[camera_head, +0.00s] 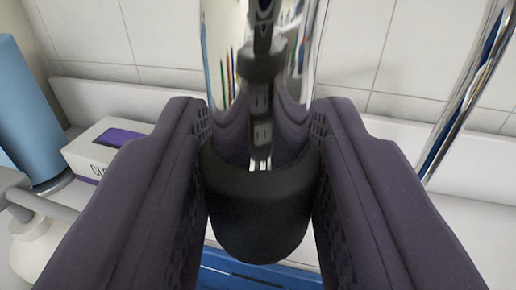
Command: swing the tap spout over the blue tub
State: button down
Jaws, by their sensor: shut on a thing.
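The tap spout (258,215) is a shiny chrome cylinder with a rounded black end, hanging down in the middle of the view. My gripper (262,128) is shut on it, with one dark purple finger against each side near the black end. A blue edge, which looks like the blue tub (250,274), shows low in the picture, below and behind the black end. Most of the tub is hidden by the spout and my fingers, so I cannot tell whether the spout is over it.
A white box with a purple panel (97,147), a blue cylinder (35,115) and a white pump bottle (38,240) stand at the left. A slanting chrome pipe (466,92) is at the right. A white tiled wall (95,35) with a ledge closes the back.

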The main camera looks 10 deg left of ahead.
jog(key=shift+a, duration=0.15)
dwell(0.3)
jog(key=c, duration=0.9)
grip_release()
jog(key=shift+w+f, duration=0.1)
jog(key=shift+f, duration=0.05)
jog(key=shift+o, duration=0.3)
jog(key=shift+w+a, duration=0.1)
jog(key=shift+a, duration=0.05)
jog(key=shift+s+d, duration=0.2)
jog(key=shift+s, duration=0.1)
jog(key=p+v, duration=0.1)
jog(key=v, duration=0.6)
jog(key=shift+s, duration=0.2)
